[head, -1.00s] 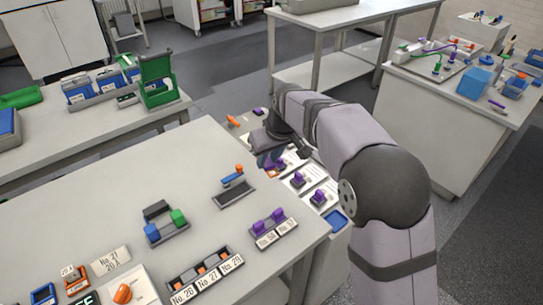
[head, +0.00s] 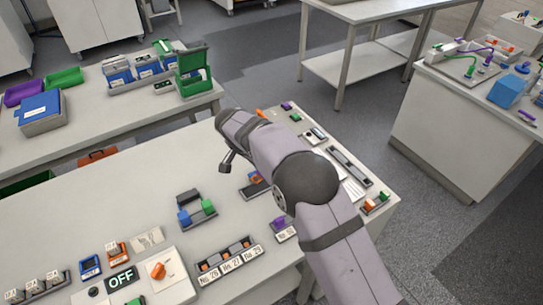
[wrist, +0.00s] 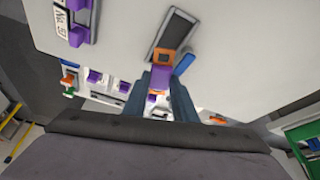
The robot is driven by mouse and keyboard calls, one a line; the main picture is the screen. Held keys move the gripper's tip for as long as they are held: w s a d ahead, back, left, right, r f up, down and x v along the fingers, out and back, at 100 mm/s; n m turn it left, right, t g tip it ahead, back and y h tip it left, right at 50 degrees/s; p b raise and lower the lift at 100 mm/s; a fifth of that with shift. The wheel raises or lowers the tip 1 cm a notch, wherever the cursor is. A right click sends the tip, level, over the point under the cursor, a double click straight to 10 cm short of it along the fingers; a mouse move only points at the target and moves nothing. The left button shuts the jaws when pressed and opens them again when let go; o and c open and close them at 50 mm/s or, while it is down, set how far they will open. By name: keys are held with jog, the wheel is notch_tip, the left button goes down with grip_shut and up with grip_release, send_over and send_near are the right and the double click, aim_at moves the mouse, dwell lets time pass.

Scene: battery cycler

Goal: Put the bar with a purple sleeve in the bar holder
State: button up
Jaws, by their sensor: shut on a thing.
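My gripper (wrist: 158,98) is shut on a purple-sleeved bar (wrist: 160,77) in the wrist view. In the head view my gripper (head: 227,162) is over the near table, left of the arm, and the held bar is hidden. A dark tray (wrist: 174,32) lies just beyond the bar in the wrist view; it partly shows behind my arm in the head view (head: 253,190). An orange block (wrist: 163,56) and a blue block (wrist: 186,62) appear at its near end. I cannot tell whether the orange part belongs to the held bar, or whether the tray is the bar holder.
A labelled rack with purple pieces (wrist: 76,36) is at upper left in the wrist view. In the head view, a rack with blue and green blocks (head: 196,210) and a numbered rack (head: 230,262) stand nearby. The table's left-back surface is clear.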

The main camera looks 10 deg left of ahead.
jog(key=a+m+p, duration=0.1)
jog(key=s+a+m+g+h, duration=0.1)
jog(key=m, duration=0.1)
jog(key=shift+s+f+m+p, duration=0.1)
jog(key=shift+m+p, duration=0.2)
jog(key=shift+p, duration=0.05)
jog(key=shift+f, duration=0.2)
jog(key=shift+f+b, duration=1.7)
jog(key=shift+f, duration=1.2)
